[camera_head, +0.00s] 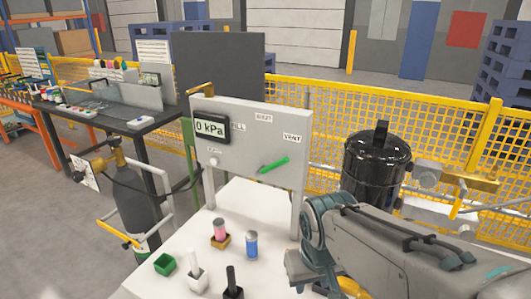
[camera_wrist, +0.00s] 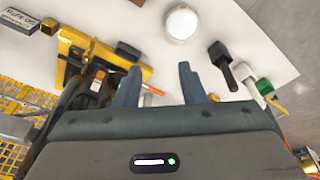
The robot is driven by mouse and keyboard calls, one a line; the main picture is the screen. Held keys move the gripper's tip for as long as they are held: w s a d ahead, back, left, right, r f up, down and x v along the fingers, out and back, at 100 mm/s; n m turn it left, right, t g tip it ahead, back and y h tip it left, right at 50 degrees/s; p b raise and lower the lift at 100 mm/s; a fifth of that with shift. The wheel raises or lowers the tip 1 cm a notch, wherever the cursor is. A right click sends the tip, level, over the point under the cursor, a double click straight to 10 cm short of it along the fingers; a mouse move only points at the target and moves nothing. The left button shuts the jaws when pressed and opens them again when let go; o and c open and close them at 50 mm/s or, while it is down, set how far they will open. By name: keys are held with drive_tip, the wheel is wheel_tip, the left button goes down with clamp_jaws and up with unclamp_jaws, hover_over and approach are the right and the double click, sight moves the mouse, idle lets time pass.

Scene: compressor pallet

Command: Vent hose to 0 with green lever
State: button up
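The green lever (camera_head: 273,165) is on the grey upright panel (camera_head: 240,140) in the head view. It is tilted, its right end raised toward the VENT label (camera_head: 292,138). The display (camera_head: 210,127) on the panel reads 0 kPa. In the wrist view my gripper (camera_wrist: 160,84) has its two fingers apart with nothing held between them, above the white table. The lever is not seen in the wrist view. In the head view my arm is at lower right, and the fingertips cannot be made out.
A black tank (camera_head: 377,168) stands right of the panel. A gas cylinder (camera_head: 138,205) with a dark hose stands left. Small holders, including a green box (camera_head: 165,264) and a black one (camera_head: 232,291), sit on the white table (camera_head: 135,286). A yellow fence (camera_head: 330,110) runs behind.

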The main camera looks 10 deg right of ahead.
drive_tip(key=w+d+n+g+h+p, duration=0.1)
drive_tip(key=w+d+n+g+h, duration=0.15)
drive_tip(key=w+n+h, duration=0.4)
drive_tip(key=n+t+h+p, duration=0.1)
drive_tip(key=n+t+h, duration=0.75)
drive_tip(key=t, duration=0.25)
approach(276, 164)
drive_tip(key=shift+y, duration=0.5)
drive_tip(key=x, duration=0.3)
drive_tip(key=b+x, duration=0.1)
drive_tip(key=x, duration=0.6)
drive_tip(key=shift+d+r, duration=0.35)
drive_tip(key=shift+d, duration=0.15)
clamp_jaws()
